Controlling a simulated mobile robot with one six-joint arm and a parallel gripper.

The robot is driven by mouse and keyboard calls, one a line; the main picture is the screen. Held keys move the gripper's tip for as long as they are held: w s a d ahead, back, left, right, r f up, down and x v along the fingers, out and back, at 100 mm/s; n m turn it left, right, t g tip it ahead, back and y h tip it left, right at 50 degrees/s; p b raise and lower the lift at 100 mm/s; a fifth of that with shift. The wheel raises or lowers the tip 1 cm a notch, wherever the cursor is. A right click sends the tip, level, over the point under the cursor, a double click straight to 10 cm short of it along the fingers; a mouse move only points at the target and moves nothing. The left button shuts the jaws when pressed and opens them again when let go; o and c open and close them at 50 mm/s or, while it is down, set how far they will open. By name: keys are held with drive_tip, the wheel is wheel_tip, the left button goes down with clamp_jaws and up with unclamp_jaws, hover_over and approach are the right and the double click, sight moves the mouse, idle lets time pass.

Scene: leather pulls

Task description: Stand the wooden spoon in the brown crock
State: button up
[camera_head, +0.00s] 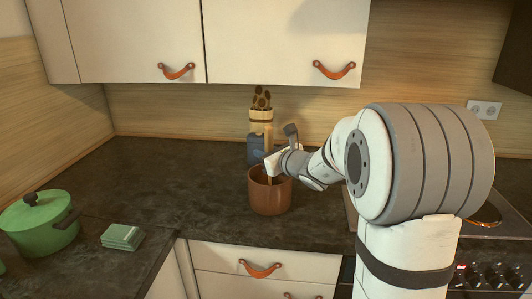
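The brown crock (270,197) stands upright on the dark counter, just in front of my gripper. My gripper (271,163) is over the crock's mouth, at the rim's height or slightly above it. A thin tan strip shows below the fingers at the mouth; it looks like part of the wooden spoon (268,179), but most of it is hidden. Whether the fingers are open or closed on it is too small to tell. The crock's inside is mostly hidden.
Behind the crock stand a pale wooden cylinder (261,123) with dark-spotted brown tops and a dark blue object (254,150). A green pot (40,226) and green stacked block (122,237) are left. A stove (490,262) is right.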

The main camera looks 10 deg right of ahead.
drive_tip(key=o, duration=0.4)
drive_tip(key=shift+o, duration=0.2)
drive_tip(key=shift+s, duration=0.1)
drive_tip(key=v, duration=0.7)
drive_tip(key=shift+s+d, duration=0.2)
drive_tip(key=shift+s, duration=0.05)
drive_tip(key=shift+r, duration=0.15)
drive_tip(key=shift+r+p, duration=0.65)
drive_tip(key=shift+r, duration=0.8)
